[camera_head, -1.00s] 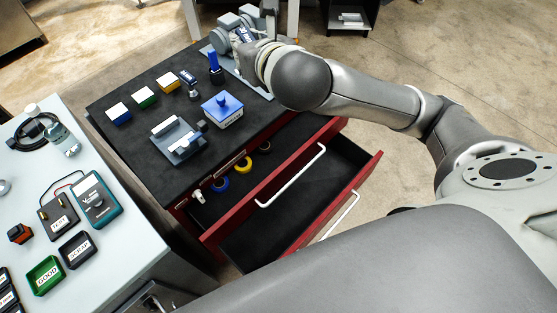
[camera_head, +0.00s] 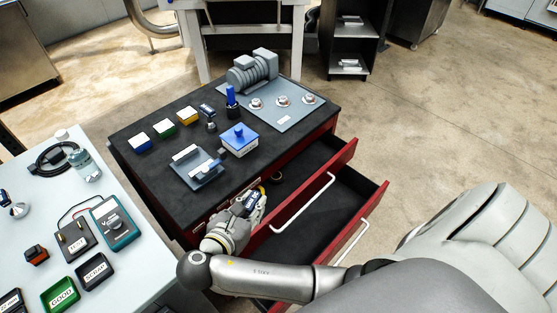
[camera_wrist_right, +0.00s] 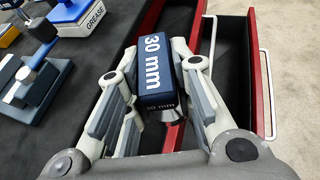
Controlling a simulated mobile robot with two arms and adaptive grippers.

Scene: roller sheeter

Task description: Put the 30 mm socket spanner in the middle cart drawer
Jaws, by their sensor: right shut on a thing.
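My right gripper (camera_head: 248,205) is shut on the 30 mm socket spanner (camera_wrist_right: 157,75), a dark blue block labelled "30 mm" with a metal end below. The spanner also shows in the head view (camera_head: 251,203), partly hidden by the fingers. The gripper holds it over the left part of the upper open drawer (camera_head: 318,190) of the red cart. A lower drawer (camera_head: 340,225) is also open, reaching further out, its visible floor bare. The pictures do not show clearly how high the spanner is above the drawer floor. My left gripper is not in view.
The cart's black top (camera_head: 150,165) carries a grey motor (camera_head: 254,72), a plate with several metal fittings, coloured boxes and a blue grease box (camera_head: 239,139). A light table (camera_head: 130,262) stands at left. White drawer handles stick out.

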